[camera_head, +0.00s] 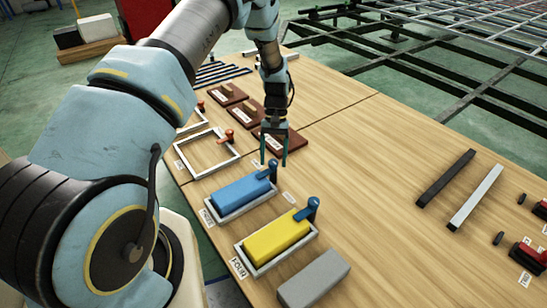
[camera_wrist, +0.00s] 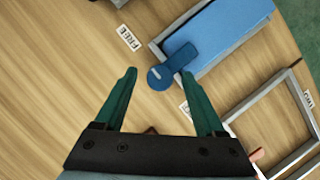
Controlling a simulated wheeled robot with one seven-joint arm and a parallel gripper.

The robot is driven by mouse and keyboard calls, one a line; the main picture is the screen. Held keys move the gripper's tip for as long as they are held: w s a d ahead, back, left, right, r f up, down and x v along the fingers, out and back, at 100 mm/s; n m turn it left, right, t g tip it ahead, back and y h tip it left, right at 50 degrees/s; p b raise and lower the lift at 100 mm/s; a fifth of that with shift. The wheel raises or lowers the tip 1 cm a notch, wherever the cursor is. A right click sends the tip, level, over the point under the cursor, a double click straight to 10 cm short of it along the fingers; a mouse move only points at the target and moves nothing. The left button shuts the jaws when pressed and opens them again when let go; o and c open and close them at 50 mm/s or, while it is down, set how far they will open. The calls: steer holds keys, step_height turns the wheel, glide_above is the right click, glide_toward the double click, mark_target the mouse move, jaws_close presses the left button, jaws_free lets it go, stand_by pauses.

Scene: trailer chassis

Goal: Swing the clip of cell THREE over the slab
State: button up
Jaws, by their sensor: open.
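A blue slab (camera_head: 241,189) lies in a grey frame (camera_head: 243,209), with a blue clip (camera_head: 271,168) at its far right corner. Its front label (camera_head: 207,216) is hard to read; it sits just before the cell marked FOUR. In the wrist view the blue clip (camera_wrist: 161,77) has a round knob with a white mark, and its arm points toward the slab (camera_wrist: 232,28), overlapping the slab's near end corner. I cannot tell whether it bears on the slab. My gripper (camera_head: 273,160) is open and empty, pointing down just beyond the clip. In the wrist view the clip shows between and ahead of my fingers (camera_wrist: 163,75).
A yellow slab (camera_head: 277,238) with a blue clip (camera_head: 310,207) is in cell FOUR. An empty frame (camera_head: 208,153) with an orange clip (camera_head: 227,135) is behind. A grey block (camera_head: 314,280) lies in front. A FREE label (camera_wrist: 129,38) is beside the clip. The table's middle is clear.

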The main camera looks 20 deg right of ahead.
steer(key=v, duration=1)
steer(key=shift+w+r, duration=0.15)
steer(key=shift+r, duration=0.25)
steer(key=a+r+n+t+h, duration=0.2)
steer(key=a+r, duration=0.8)
steer(key=a, duration=0.6)
steer(key=s+a+r+n+t, duration=0.1)
steer(key=s+a+r+t, duration=0.15)
steer(key=s+a, duration=0.45)
steer(key=s+a+r+n+t, duration=0.1)
steer(key=s+a+r, duration=0.2)
steer(key=s+a, duration=0.35)
step_height(320, 180, up, 15)
steer(key=w+a+p, duration=0.1)
steer(key=p, duration=1.4)
steer(key=shift+w+a+r, duration=0.2)
steer(key=shift+w+a, duration=0.2)
